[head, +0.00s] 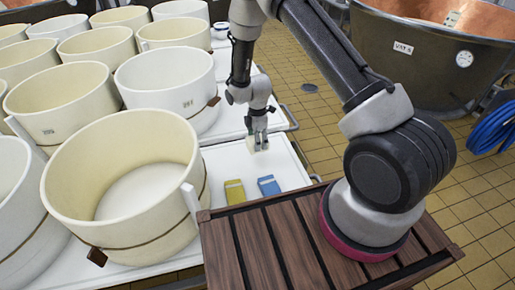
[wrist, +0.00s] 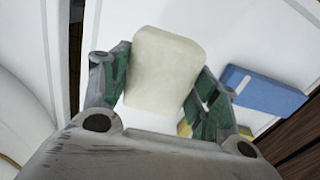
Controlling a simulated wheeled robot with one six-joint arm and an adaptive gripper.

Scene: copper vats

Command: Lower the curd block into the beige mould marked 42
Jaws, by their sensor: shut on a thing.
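The curd block (head: 259,146) is a small cream block with rounded corners. My gripper (head: 257,136) is shut on it, and it hangs over the white table surface. In the wrist view the block (wrist: 163,72) sits between the two green-padded fingers. Several round beige and white moulds stand to the left of my gripper. A large beige mould (head: 75,193) is nearest. A white mould (head: 165,78) with a small label stands behind it, and a beige mould (head: 62,98) with a label is further left. I cannot read 42 on any label.
A yellow block (head: 235,192) and a blue block (head: 269,186) lie on the white table (head: 222,160) in front of my gripper; the blue one shows in the wrist view (wrist: 262,90). A copper vat (head: 435,55) stands at the right. A blue hose (head: 495,128) hangs there.

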